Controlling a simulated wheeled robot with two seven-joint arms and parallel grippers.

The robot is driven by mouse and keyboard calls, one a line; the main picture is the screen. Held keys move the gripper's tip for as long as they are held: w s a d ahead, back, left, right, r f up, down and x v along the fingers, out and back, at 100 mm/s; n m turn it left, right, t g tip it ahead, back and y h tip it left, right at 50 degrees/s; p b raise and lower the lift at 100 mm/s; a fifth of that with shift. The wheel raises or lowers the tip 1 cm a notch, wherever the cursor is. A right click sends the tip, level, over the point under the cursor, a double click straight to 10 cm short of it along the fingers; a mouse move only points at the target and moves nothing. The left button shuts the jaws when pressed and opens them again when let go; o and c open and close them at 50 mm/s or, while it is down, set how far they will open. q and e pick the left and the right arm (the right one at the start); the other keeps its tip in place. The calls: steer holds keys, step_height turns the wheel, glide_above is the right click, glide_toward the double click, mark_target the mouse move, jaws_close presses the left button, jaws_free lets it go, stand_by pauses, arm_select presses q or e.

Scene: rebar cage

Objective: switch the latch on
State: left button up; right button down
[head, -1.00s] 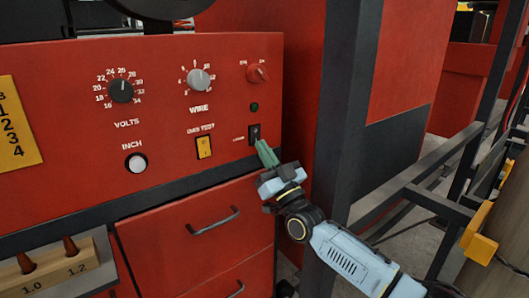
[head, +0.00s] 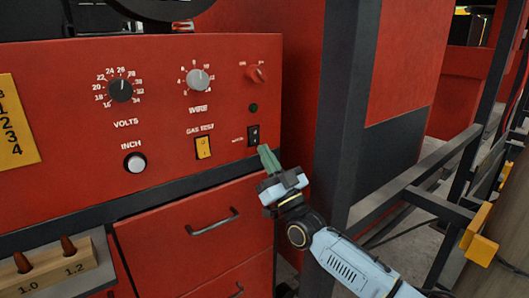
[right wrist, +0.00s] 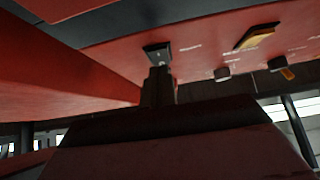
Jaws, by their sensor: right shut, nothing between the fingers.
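The latch appears to be a small black rocker switch (head: 253,135) at the lower right of the red control panel (head: 60,100). It also shows in the right wrist view (right wrist: 157,51), just beyond my fingertips. My right gripper (head: 267,154) has green fingers, shut together and empty, pointing up at the panel. Its tips are just below and right of the switch, seemingly a little apart from it. In the right wrist view the dark fingers (right wrist: 157,86) hide what lies right behind them. I cannot read the switch's position for certain. My left gripper is not in view.
A yellow switch (head: 203,147) sits left of the black one, and a red knob (head: 256,74) above it. A drawer handle (head: 212,222) sticks out below. A dark upright post (head: 342,120) stands close right of my right gripper.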

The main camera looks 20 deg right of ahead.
steer(key=b+v, duration=0.1)
steer(key=v, duration=1)
steer(key=shift+f+b, duration=0.3)
steer(key=shift+f, duration=0.05)
steer(key=shift+s, duration=0.1)
